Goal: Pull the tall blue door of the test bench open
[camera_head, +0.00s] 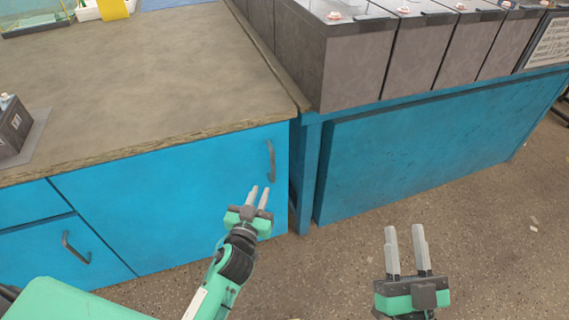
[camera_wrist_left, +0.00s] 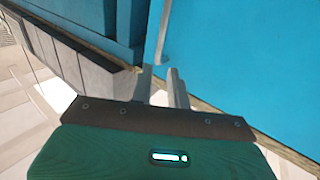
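The tall blue door (camera_head: 170,195) of the test bench is closed, flush with the bench front. Its dark vertical handle (camera_head: 271,161) is near the door's right edge. In the left wrist view the handle (camera_wrist_left: 163,35) shows as a grey bar in front of the blue door (camera_wrist_left: 240,60). My left gripper (camera_head: 259,196) is just below the handle in the head view, its two fingers apart with nothing between them; they also show in the left wrist view (camera_wrist_left: 161,82). My right gripper (camera_head: 405,240) is open and empty above the floor at the right.
The bench top (camera_head: 140,75) overhangs the door. A drawer with a handle (camera_head: 76,248) is at the lower left. A dark battery (camera_head: 12,128) stands on the bench. Grey battery blocks (camera_head: 360,65) stand on a blue rack (camera_head: 420,145) to the right. The speckled floor (camera_head: 340,275) in front is clear.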

